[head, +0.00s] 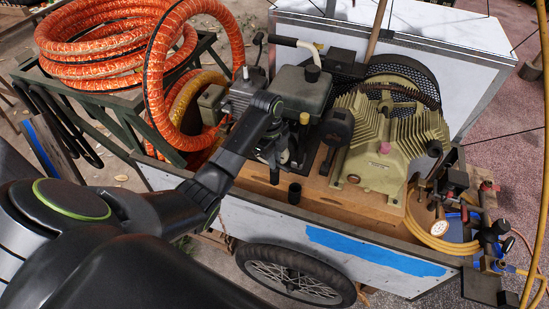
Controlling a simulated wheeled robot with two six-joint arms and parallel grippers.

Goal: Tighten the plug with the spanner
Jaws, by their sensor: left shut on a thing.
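My left gripper (275,168) points down over the wooden deck of the cart, in front of the grey-green engine block. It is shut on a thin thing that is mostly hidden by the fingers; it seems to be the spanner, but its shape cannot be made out. A pinkish plug (384,148) sits on the front of the olive finned compressor (395,165), to the right of my gripper and apart from it. A small black cylinder (294,193) stands on the deck just right of and below the gripper. My right gripper is not in view.
The white cart (275,225) has a blue stripe and a spoked wheel (295,275). A grey-green tank (302,90) and a dark filter (337,127) stand close to my gripper. Orange hose coils (90,55) lie at the left. A gauge (439,228) and yellow hose are at the right.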

